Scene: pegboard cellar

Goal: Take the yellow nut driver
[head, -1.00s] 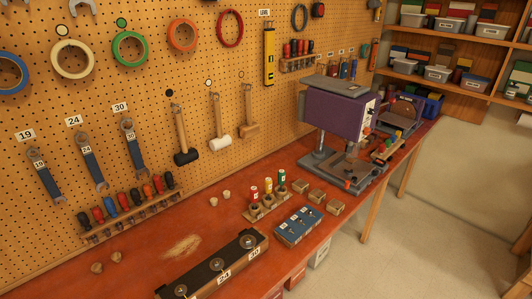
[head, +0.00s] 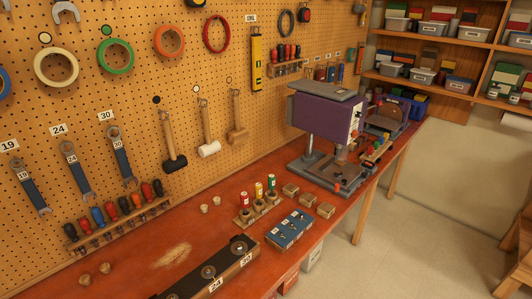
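The yellow nut driver (head: 258,191) stands upright in a small wooden block (head: 262,213) on the red-brown workbench. It is the middle one of a row of three. A red-handled driver (head: 245,200) stands to its left and a green-handled driver (head: 271,183) to its right. The yellow handle is in plain sight, with a pale label on it. Its lower end is hidden in the block. Neither of my grippers is in view, and nothing touches the driver.
A blue box (head: 289,230) and small wooden blocks (head: 308,199) lie right of the drivers. A long dark-topped rack (head: 188,283) is in front. A purple drill press (head: 325,117) stands further back. Mallets (head: 173,150) hang on the pegboard behind. The bench (head: 140,235) to the left is mostly clear.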

